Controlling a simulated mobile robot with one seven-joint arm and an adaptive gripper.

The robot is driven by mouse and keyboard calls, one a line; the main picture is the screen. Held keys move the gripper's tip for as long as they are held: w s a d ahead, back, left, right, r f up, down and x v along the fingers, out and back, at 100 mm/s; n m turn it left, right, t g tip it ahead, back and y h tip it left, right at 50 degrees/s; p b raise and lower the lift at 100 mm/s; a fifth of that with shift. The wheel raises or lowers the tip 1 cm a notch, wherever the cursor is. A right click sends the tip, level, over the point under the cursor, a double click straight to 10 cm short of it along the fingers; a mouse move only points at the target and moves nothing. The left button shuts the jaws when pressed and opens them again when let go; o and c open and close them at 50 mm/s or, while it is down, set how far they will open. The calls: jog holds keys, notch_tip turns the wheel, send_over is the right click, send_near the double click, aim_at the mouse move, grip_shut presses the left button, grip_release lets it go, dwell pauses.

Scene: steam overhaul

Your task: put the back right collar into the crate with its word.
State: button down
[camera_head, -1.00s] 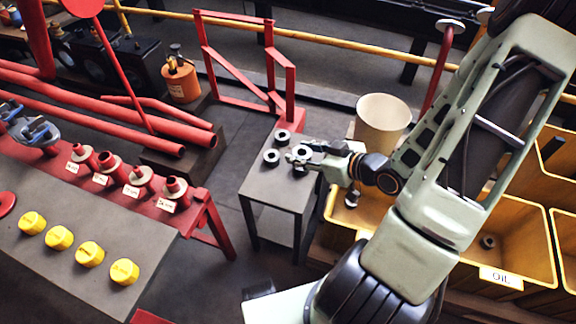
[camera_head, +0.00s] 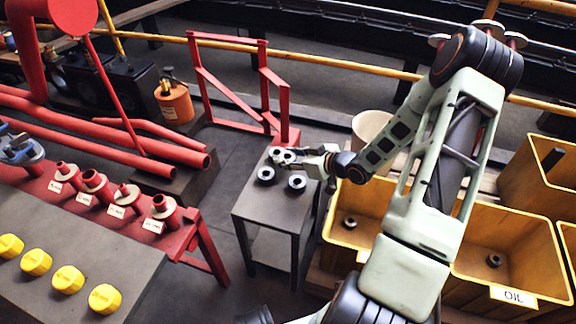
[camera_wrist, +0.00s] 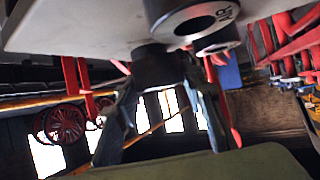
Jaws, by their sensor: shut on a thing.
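Dark ring collars stand on a small grey table (camera_head: 262,208). In the head view the front left collar (camera_head: 266,175) and front right collar (camera_head: 297,182) are clear of my gripper. My gripper (camera_head: 298,158) reaches in from the right over the table's back part, shut on a dark collar (camera_head: 280,154), which is partly hidden. In the wrist view my gripper (camera_wrist: 157,78) has a dark collar (camera_wrist: 155,66) between its fingers. Beside it is a collar marked "AIR" (camera_wrist: 178,25), and another collar (camera_wrist: 222,42). The held collar's word is not readable.
Yellow crates stand right of the table: one labelled OIL (camera_head: 513,296), and one nearer the table (camera_head: 345,243), partly behind my arm. Each has a small dark ring inside. A pale bucket (camera_head: 368,127) stands behind. A red frame (camera_head: 232,85) rises behind the table.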

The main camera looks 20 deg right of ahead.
jog(key=shift+f+b, duration=0.45)
jog(key=shift+f, duration=0.9)
jog(key=shift+f, duration=0.1)
jog(key=c, duration=1.5)
grip_release()
jog(key=shift+s, duration=0.1)
jog(key=shift+c, duration=0.2)
